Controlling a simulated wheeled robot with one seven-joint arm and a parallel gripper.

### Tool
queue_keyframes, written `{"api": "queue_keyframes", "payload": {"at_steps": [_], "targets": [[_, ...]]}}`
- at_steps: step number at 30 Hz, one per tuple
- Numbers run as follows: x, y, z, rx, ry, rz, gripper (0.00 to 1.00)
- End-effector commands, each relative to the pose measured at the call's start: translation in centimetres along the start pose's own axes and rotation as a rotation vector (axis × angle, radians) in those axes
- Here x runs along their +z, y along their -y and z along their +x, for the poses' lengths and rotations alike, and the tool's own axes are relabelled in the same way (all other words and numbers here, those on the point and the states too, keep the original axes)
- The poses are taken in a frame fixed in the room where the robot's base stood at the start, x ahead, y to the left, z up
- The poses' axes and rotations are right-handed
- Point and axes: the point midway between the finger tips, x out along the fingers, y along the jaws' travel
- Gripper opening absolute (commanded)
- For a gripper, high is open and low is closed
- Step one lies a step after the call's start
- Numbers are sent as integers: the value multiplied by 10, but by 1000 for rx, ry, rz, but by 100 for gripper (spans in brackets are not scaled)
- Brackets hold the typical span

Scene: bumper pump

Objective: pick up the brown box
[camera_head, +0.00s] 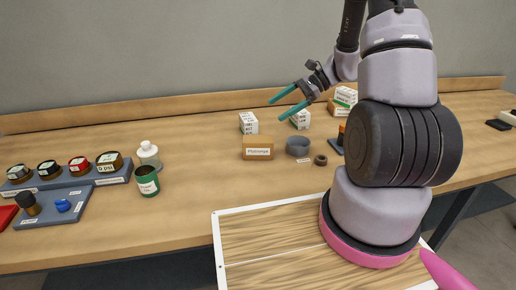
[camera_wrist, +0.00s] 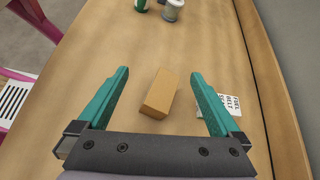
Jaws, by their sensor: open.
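The brown box (camera_head: 257,149), with a white label on its front, stands on the wooden table near the middle of the head view. In the wrist view the brown box (camera_wrist: 161,93) lies between and beyond the two teal fingers, with clear space on both sides. My gripper (camera_head: 282,105) is open and empty, held above the table behind and to the right of the box. In the wrist view my gripper (camera_wrist: 160,84) shows its fingers spread wide. Nothing hides the box.
A white labelled box (camera_head: 249,123) stands behind the brown box, and another white box (camera_head: 300,118) is below my gripper. A grey round bowl (camera_head: 298,146) and a dark ring (camera_head: 321,160) lie to the right. A green can (camera_head: 147,181) and a white-capped bottle (camera_head: 149,155) stand left.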

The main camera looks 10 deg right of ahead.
Motion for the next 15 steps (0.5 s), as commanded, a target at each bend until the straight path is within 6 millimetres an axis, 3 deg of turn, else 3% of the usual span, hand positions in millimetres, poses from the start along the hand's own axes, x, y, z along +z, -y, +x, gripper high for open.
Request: {"api": "queue_keyframes", "payload": {"at_steps": [1,6,10,15], "targets": [[-23,-1,8,-23,31,69,100],[-77,-1,25,-109,108,232,100],[-102,-3,32,-152,136,302,100],[-111,-3,46,-169,149,331,100]]}}
